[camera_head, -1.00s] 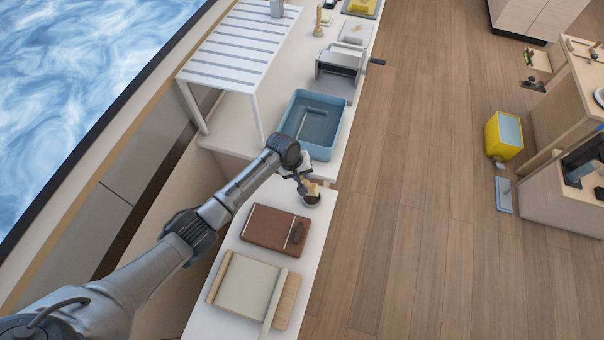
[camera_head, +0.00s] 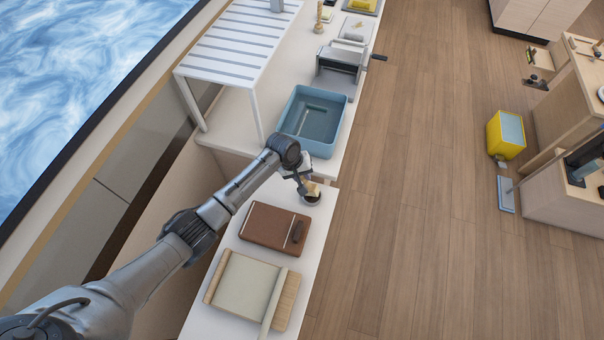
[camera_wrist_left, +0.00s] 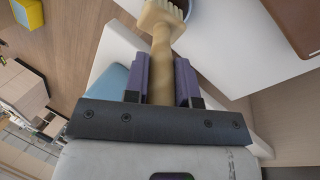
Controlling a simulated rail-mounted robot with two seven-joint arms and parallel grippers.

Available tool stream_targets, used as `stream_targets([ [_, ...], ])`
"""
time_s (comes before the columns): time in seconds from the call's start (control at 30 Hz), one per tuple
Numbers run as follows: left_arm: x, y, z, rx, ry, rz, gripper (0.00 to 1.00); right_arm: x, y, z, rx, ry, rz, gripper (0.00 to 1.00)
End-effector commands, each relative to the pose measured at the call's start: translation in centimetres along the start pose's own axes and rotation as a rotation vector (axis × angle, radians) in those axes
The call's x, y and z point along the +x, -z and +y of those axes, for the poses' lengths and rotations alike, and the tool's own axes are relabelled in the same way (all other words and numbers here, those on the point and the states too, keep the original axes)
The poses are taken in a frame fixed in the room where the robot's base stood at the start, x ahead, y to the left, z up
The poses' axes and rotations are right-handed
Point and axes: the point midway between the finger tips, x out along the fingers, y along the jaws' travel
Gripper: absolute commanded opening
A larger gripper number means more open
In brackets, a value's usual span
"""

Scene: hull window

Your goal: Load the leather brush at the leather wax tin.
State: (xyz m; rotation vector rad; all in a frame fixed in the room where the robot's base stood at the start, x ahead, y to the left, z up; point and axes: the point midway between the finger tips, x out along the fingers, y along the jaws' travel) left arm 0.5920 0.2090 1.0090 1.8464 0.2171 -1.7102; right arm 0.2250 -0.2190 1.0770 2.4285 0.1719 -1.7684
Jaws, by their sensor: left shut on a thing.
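The leather brush (camera_head: 311,187) has a pale wooden handle and light bristles. My left gripper (camera_head: 303,182) is shut on its handle, which also shows between the purple fingers in the left wrist view (camera_wrist_left: 160,65). The leather wax tin (camera_head: 312,200) is a small dark round tin near the right edge of the near white table. The brush head (camera_wrist_left: 161,18) is at the tin, and part of the tin's rim (camera_wrist_left: 187,8) shows beside it. I cannot tell whether the bristles touch the wax. My right gripper is in no view.
A brown leather case (camera_head: 274,228) and a wooden board with a pale sheet (camera_head: 243,284) lie on the near table (camera_head: 318,232). A blue basin (camera_head: 338,140) stands beyond the tin. A slatted white rack (camera_head: 235,45) stands to the left. Open wooden floor lies to the right.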

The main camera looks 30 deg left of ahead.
Motion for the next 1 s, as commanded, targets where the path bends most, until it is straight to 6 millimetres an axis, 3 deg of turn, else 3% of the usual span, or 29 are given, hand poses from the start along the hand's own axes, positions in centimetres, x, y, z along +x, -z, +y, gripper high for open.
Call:
stream_targets([
  [1.0,0.96,0.02,-0.3,0.0,0.0,0.0,0.01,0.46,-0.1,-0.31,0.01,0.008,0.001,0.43],
])
